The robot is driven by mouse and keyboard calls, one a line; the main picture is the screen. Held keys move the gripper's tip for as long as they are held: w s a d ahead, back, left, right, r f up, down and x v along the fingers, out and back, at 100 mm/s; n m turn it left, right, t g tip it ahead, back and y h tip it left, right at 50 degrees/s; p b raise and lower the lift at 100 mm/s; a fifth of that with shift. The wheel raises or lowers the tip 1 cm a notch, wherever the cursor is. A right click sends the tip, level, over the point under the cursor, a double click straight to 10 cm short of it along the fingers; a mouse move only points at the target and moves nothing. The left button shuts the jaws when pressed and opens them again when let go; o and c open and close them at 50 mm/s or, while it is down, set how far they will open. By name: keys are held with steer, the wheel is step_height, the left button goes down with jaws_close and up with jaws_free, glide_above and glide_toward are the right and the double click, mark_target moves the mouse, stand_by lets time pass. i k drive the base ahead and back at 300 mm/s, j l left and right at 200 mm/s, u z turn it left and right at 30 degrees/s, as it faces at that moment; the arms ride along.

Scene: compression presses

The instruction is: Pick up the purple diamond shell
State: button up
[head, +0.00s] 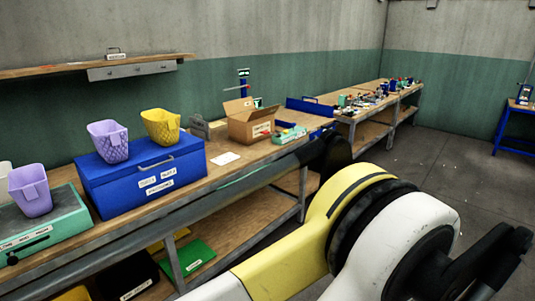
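Two light purple shells with a basket-like shape are in the head view at the left. One purple shell (107,142) stands on the blue toolbox (140,180). A yellow shell (160,127) stands beside the first one on the toolbox. My arm crosses the lower right, well away from the shells. Black parts at its end, which look like my gripper (507,250), are at the right edge; their finger opening cannot be made out.
The toolbox and case stand on a long wooden workbench (225,173). A cardboard box (250,122) and a blue tray (311,107) are farther along. A wall shelf (95,66) hangs above. Open floor (440,140) lies at the right.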

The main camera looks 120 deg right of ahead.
mark_target(110, 139)
steer(key=k+l+z, duration=0.15)
steer(key=l+z, duration=0.15)
steer(key=z, duration=0.15)
steer(key=l+z, duration=0.3)
steer(key=z, duration=0.2)
steer(key=l+z, duration=0.75)
steer(key=z, duration=0.15)
steer(key=i+l+z, duration=0.1)
steer(key=l+z, duration=0.25)
steer(key=z, duration=0.15)
steer(key=i+l+z, duration=0.15)
steer(key=l+z, duration=0.15)
steer(key=z, duration=0.15)
steer(key=i+l+z, duration=0.15)
steer(key=z, duration=0.3)
steer(key=l+u, duration=0.1)
steer(key=u, duration=1.65)
